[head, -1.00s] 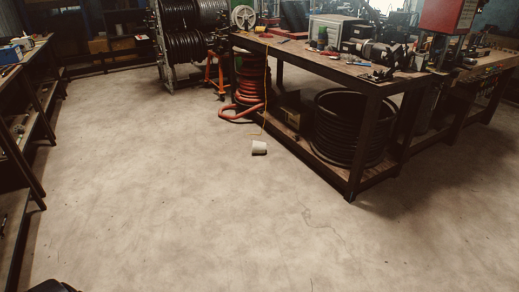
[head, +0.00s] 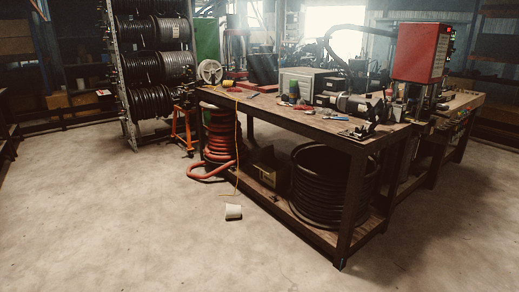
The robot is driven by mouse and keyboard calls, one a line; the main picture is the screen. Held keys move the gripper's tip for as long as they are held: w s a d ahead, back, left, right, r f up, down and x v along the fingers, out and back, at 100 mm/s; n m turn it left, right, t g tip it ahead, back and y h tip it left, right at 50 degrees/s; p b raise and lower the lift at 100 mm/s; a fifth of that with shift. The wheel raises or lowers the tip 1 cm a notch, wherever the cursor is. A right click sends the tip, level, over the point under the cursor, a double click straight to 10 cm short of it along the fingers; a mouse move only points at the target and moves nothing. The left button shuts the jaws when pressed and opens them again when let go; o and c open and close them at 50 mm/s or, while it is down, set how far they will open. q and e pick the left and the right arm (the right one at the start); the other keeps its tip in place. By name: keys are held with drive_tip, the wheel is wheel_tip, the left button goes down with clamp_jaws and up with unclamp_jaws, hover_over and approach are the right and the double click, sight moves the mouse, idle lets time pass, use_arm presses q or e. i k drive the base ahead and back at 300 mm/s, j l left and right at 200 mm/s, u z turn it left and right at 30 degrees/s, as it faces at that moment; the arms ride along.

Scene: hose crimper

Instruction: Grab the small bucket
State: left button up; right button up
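The small bucket (head: 233,212) is a pale, whitish container on the concrete floor, near the left front side of the workbench. It looks tipped or tilted, but it is too small to tell exactly. A thin yellow line (head: 238,150) hangs from the bench edge down to the floor close behind it. Neither of my grippers shows in the head view.
The workbench (head: 330,135) stands to the right, with a black hose coil (head: 335,190) and a cardboard box (head: 268,168) on its lower shelf. Red hose (head: 218,140) is stacked behind the bucket. A hose reel rack (head: 155,70) stands at back left. The floor (head: 110,220) in front is clear.

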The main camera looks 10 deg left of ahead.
sight(232, 211)
drive_tip(key=i+j+u, duration=0.1)
drive_tip(key=i+u, duration=0.35)
drive_tip(key=i, duration=1.65)
